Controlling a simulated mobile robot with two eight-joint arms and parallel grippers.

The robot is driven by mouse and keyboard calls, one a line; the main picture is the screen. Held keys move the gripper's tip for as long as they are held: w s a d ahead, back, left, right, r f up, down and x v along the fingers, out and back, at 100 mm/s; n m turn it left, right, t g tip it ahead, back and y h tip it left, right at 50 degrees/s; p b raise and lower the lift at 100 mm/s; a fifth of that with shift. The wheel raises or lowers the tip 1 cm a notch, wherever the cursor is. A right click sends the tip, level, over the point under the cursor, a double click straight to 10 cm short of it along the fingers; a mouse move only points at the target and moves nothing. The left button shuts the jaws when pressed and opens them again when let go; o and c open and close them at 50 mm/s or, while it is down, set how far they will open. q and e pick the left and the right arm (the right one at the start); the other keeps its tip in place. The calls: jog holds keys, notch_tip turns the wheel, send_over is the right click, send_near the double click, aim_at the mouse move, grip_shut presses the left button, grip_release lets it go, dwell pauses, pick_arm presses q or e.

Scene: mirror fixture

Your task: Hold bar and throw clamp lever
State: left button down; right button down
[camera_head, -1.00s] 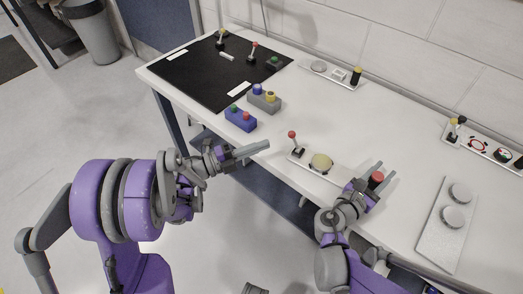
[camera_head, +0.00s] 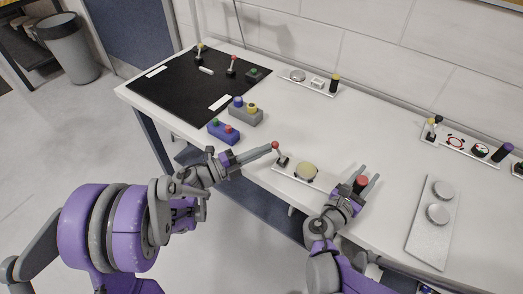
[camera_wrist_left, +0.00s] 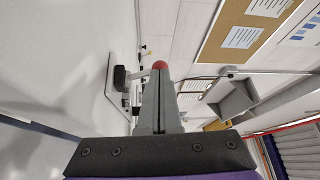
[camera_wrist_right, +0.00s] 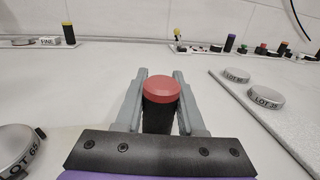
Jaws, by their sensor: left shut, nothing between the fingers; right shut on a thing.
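The clamp lever (camera_head: 276,146), a short lever with a red knob on a black base, stands at the left end of a pale plate. My left gripper (camera_head: 268,149) is shut and empty, its tips right at the lever's knob; whether they touch I cannot tell. In the left wrist view the red knob (camera_wrist_left: 160,65) shows just beyond the closed fingers (camera_wrist_left: 160,100). The bar, a black post with a red top (camera_head: 361,182), stands at the plate's right end. My right gripper (camera_wrist_right: 160,105) is shut on it, one finger on each side of the bar (camera_wrist_right: 160,92).
Blue (camera_head: 223,131) and grey (camera_head: 246,112) button boxes stand to the left. A grey plate with two discs (camera_head: 430,232) lies at right.

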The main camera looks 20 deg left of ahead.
pick_arm(q)
jog(key=shift+d+r+m, duration=0.2)
jog(key=shift+r+m, duration=0.05)
jog(key=shift+m, duration=0.15)
jog(key=shift+s+d+r+m+g+y, duration=0.1)
jog(key=shift+d+r+m+g+y, duration=0.25)
jog(key=shift+m+g, duration=0.25)
jog(key=shift+s+d+r+m+g+y, duration=0.1)
jog(key=shift+d+r+m+g+y, duration=0.1)
jog(key=shift+d+m+y, duration=0.25)
jog(key=shift+s+d+r+m+g+y, duration=0.1)
jog(key=shift+d+r+m+g+y, duration=0.15)
jog(key=shift+m, duration=0.3)
jog(key=d+m+y, duration=0.2)
jog(key=shift+s+d+r+m+g, duration=0.15)
jog(key=shift+d+m+g, duration=0.05)
jog(key=shift+m+g, duration=0.1)
jog(key=shift+a+r, duration=0.1)
jog(key=shift+r, duration=0.7)
jog(key=d+r+v, duration=0.1)
jog(key=v, duration=1.2)
jog(key=shift+s+r, duration=0.4)
jog(key=shift+s, duration=0.1)
